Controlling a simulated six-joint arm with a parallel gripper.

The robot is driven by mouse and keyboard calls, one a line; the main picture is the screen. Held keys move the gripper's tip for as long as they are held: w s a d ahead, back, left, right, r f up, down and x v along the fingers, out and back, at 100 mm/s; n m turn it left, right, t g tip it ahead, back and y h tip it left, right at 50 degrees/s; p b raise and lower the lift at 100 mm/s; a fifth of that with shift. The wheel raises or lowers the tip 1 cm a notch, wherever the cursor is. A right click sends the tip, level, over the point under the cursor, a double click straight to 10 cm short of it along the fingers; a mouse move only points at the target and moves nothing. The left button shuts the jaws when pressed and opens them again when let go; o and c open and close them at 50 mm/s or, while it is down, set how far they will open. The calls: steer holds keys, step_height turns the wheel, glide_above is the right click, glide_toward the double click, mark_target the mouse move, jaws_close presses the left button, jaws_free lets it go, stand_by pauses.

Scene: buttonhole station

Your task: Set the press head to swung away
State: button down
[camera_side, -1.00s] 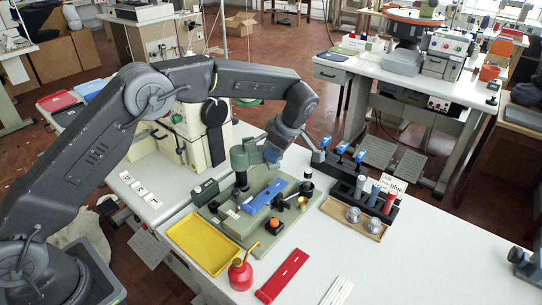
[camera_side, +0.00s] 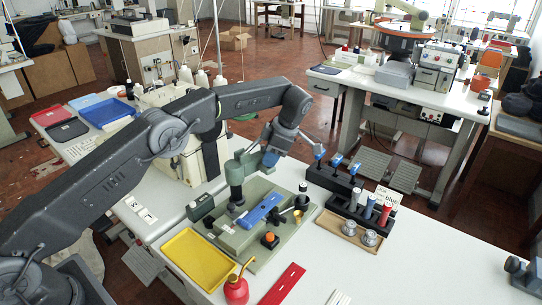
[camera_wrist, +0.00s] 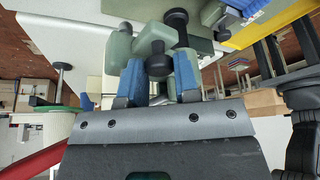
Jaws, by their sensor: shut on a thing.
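The press head (camera_side: 242,166) is a grey-green arm on an upright post at the back of the green base plate (camera_side: 228,240). It points back and right, off the blue strip (camera_side: 260,210) lying on the plate. My gripper (camera_side: 270,157) is at the head's outer end, its blue fingertips closed on it. In the wrist view, the fingertips (camera_wrist: 158,78) stand on both sides of the green press head (camera_wrist: 155,38) and a dark round knob. The fingers hide part of the head's end.
A yellow tray (camera_side: 190,262), a red oil can (camera_side: 237,288) and a red strip (camera_side: 283,285) lie in front. A dark rack with blue-topped levers (camera_side: 336,160) stands close right of my gripper.

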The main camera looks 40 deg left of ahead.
steer(key=c, duration=0.9)
jaws_free()
steer(key=shift+o, duration=0.2)
steer(key=shift+r, duration=0.15)
step_height(320, 180, up, 4)
steer(key=shift+r, duration=0.1)
steer(key=s+a+r, duration=0.4)
steer(key=a+r, duration=0.2)
steer(key=a, duration=0.4)
steer(key=shift+s+a+r, duration=0.3)
steer(key=shift+s+a, duration=0.1)
